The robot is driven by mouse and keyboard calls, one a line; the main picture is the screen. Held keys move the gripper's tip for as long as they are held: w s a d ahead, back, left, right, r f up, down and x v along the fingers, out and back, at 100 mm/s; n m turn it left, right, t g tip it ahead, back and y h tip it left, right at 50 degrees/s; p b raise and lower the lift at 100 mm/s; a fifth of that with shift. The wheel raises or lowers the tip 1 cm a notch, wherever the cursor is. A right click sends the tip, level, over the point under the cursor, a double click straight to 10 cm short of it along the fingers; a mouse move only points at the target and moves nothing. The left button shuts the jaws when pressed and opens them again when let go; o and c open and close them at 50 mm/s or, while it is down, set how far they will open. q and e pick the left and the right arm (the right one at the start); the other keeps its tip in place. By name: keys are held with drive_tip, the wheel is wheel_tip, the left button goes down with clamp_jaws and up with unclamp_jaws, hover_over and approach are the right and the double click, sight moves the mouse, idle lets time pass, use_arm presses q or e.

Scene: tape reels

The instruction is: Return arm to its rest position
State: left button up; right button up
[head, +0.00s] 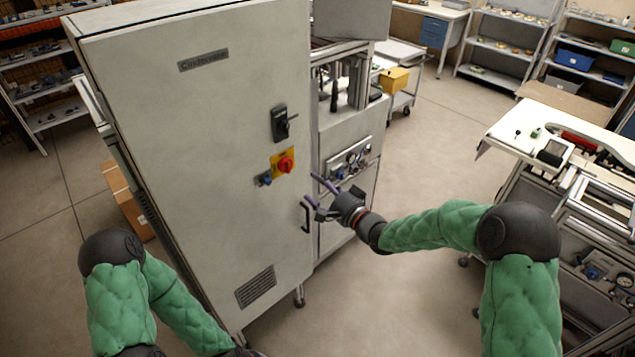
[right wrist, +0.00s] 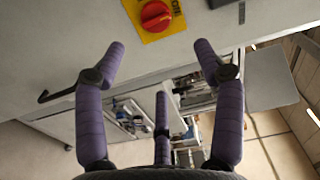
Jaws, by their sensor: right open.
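My right arm (head: 435,228), in a green quilted sleeve, reaches in from the right toward the tall grey cabinet (head: 190,130). My right gripper (head: 315,190) is open and empty, near the cabinet's right edge, close to the black door handle (head: 305,217). I cannot tell from the head view whether it touches the cabinet. In the right wrist view its purple fingers (right wrist: 160,47) are spread apart with nothing between them, below the red rotary switch (right wrist: 155,15). My left arm (head: 180,305) hangs low at the bottom left; its gripper is cut off by the frame's lower edge.
The red switch on its yellow plate (head: 284,162) and a black switch (head: 282,123) stick out from the cabinet front. A machine (head: 345,140) stands directly right of the cabinet. A workbench (head: 540,130) is at the right. Open floor (head: 400,300) lies between.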

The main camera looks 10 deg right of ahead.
drive_tip(key=s+d+f+n+g+h+b, duration=0.1)
drive_tip(key=s+f+g+h+b, duration=0.3)
drive_tip(key=f, duration=1)
drive_tip(key=s+d+f+n+g+h+b, duration=0.1)
drive_tip(key=s+f, duration=0.4)
drive_tip(key=f, duration=0.9)
drive_tip(key=s+f+n+g+b, duration=0.2)
drive_tip(key=s+f+g, duration=0.2)
drive_tip(key=s+f, duration=0.5)
drive_tip(key=s+f+n+g+h+b, duration=0.1)
drive_tip(key=s+f+g, duration=0.4)
drive_tip(key=s+f, duration=0.5)
drive_tip(key=s+n+b, duration=0.1)
drive_tip(key=s+b, duration=0.1)
drive_tip(key=s, duration=0.5)
drive_tip(key=shift+s+f+h, duration=0.2)
drive_tip(key=shift+h, duration=0.1)
